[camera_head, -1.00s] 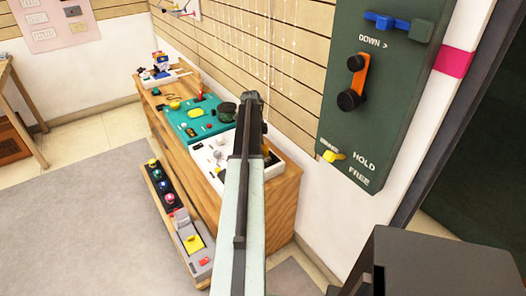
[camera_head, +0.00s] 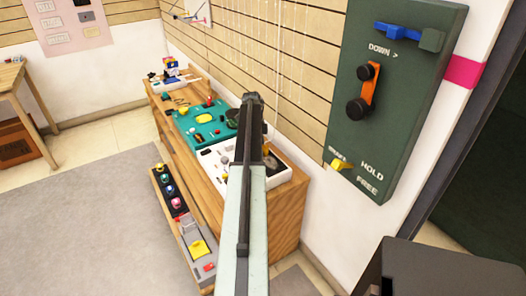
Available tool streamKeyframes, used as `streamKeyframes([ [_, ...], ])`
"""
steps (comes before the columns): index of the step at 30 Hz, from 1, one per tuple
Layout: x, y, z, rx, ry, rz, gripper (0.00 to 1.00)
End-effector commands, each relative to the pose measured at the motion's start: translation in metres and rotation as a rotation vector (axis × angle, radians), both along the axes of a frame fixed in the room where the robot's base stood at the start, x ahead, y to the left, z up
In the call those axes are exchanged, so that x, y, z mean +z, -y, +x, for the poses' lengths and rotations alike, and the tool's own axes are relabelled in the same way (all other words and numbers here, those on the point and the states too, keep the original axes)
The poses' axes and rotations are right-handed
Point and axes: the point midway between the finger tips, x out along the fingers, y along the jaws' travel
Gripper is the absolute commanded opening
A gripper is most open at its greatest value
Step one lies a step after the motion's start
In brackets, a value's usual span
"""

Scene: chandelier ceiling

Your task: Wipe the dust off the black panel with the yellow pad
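My arm reaches away from me up the middle of the view, and my gripper (camera_head: 251,98) is at its far end, over the wooden cabinet. The fingers are small and seen from behind, so I cannot tell whether they are open or hold anything. A small yellow oval piece (camera_head: 205,119) lies on the teal board on the cabinet top, left of my gripper. It may be the yellow pad, but I cannot be sure. I cannot make out a black panel or dust on one. My arm hides part of the cabinet top.
The wooden cabinet (camera_head: 286,218) carries a teal board (camera_head: 190,128) and a white tray (camera_head: 279,177). A low shelf with coloured buttons (camera_head: 171,189) and a grey box (camera_head: 187,231) runs along its front. A dark green lever board (camera_head: 408,115) hangs at right. Grey carpet (camera_head: 80,230) is clear at left.

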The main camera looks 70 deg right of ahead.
Motion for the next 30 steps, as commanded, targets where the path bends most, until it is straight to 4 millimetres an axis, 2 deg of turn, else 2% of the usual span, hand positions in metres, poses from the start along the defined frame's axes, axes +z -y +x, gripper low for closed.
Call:
streamKeyframes([
  [3, -0.001, 0.008, 0.010, 0.002, 0.005, -0.004, 0.09],
  [11, 0.001, 0.007, 0.010, 0.002, 0.006, -0.005, 0.09],
  [20, -0.002, -0.009, -0.010, 0.000, 0.003, -0.002, 0.09],
  [21, -0.002, -0.012, -0.013, 0.000, 0.002, -0.002, 0.04],
  [23, -0.003, -0.015, -0.017, 0.000, 0.002, -0.001, 0.04],
  [30, -0.003, -0.018, -0.022, -0.001, 0.000, 0.002, 0.03],
])
